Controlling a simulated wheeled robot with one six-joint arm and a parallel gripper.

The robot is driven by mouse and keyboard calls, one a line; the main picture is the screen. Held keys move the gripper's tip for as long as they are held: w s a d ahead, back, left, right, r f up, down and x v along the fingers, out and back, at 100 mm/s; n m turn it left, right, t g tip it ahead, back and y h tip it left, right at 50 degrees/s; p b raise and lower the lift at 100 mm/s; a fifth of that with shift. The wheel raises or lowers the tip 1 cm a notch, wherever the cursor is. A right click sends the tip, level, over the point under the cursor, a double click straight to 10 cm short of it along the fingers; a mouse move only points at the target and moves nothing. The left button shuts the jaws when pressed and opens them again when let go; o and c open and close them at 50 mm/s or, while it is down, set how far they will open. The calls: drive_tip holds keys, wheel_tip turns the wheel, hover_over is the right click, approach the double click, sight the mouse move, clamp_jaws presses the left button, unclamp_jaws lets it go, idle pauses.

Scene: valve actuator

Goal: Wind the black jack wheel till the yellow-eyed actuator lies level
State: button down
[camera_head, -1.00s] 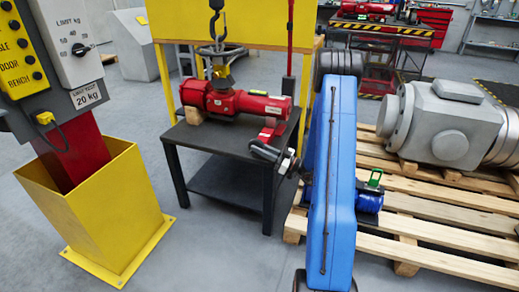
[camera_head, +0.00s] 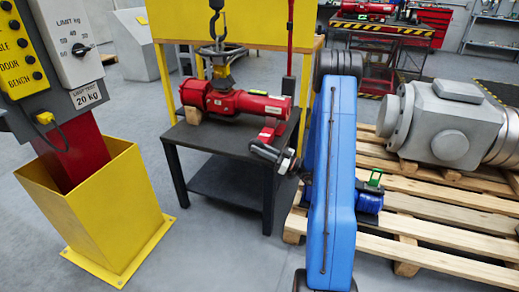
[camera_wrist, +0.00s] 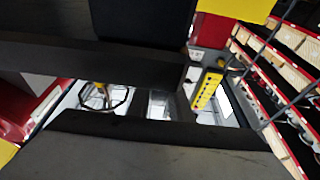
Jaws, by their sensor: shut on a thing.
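The red actuator (camera_head: 248,103) lies over the dark bench, its left end by a wooden block (camera_head: 193,115). A yellow eye piece (camera_head: 221,71) stands on top of it, under a hook and chain. Its body looks close to level, perhaps slightly lower at the right. A red jack (camera_head: 269,130) stands below its right end. My gripper (camera_head: 265,151) is at the front of this jack, shut on the black jack wheel, which I cannot tell apart from the dark fingers. In the wrist view large dark surfaces fill much of the picture and hide the grip.
My blue arm covers the bench's right side. A wooden pallet (camera_head: 430,228) with a grey valve body (camera_head: 450,125) stands at the right. A yellow pedestal (camera_head: 100,215) with a control panel (camera_head: 62,45) stands at the left. Grey floor is free between pedestal and bench.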

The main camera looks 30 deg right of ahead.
idle(0.5)
drive_tip(key=c, duration=1.6)
unclamp_jaws()
drive_tip(key=shift+w, duration=0.1)
